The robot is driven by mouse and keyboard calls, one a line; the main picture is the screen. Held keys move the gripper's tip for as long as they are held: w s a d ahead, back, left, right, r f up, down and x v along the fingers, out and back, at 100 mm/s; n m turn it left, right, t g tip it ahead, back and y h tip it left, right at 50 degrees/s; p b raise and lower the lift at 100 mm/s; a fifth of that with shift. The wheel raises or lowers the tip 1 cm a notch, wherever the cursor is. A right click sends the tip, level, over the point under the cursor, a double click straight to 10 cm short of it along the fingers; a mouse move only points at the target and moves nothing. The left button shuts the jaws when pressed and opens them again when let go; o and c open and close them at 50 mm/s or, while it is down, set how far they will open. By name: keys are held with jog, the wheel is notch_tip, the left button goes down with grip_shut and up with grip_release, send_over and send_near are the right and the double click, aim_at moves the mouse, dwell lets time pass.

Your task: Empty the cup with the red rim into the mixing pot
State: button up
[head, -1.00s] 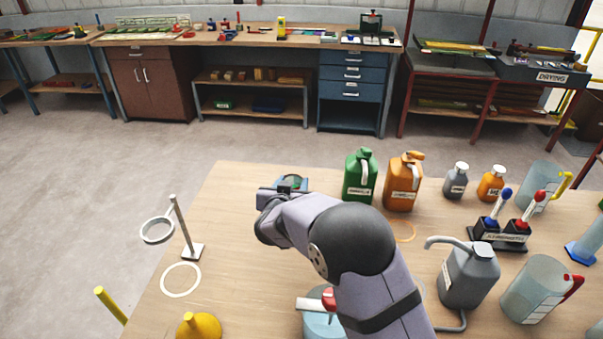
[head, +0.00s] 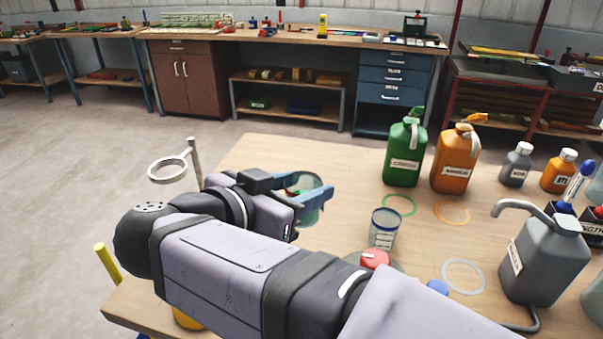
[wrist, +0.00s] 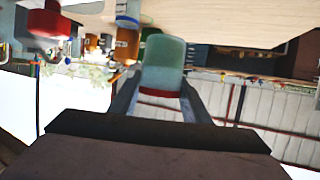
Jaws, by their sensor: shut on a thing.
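My gripper (head: 306,194) is shut on a clear cup (head: 312,212) with green contents, held above the table's left part. In the wrist view the cup (wrist: 163,62) sits between the two fingers, and its red rim shows at the lower end in that upside-down picture. Its exact tilt is hard to tell. A red knob or cap (head: 374,258) on a grey round top shows behind my forearm. It may belong to the mixing pot, but most of that vessel is hidden by my arm.
A blue-rimmed cup (head: 384,230) stands right of my gripper. A green jug (head: 404,153), an orange jug (head: 455,160) and a grey spouted canister (head: 545,258) stand further right. A ring stand (head: 194,162) is at the left. Coloured rings mark the table.

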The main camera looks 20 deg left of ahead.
aim_at(309, 219)
jog(key=s, duration=0.1)
jog(key=s+d+f+b, duration=0.1)
jog(key=s, duration=0.1)
jog(key=s+d+f, duration=0.1)
jog(key=shift+s+b, duration=0.3)
jog(key=shift+r+p, duration=0.1)
jog(key=shift+p, duration=0.35)
jog(key=s+d+r+m+y+b, duration=0.1)
jog(key=d+r+m+y, duration=0.1)
jog(key=d+r+m, duration=0.2)
notch_tip(309, 219, up, 2)
jog(key=shift+s+d+r+b, duration=0.15)
jog(key=shift+d+r+b, duration=0.1)
jog(key=shift+d+b, duration=0.1)
dwell(1.5)
jog(key=shift+f+m+t+y+b, duration=0.3)
jog(key=shift+f+m+y+b, duration=0.15)
jog(key=shift+b, duration=1.05)
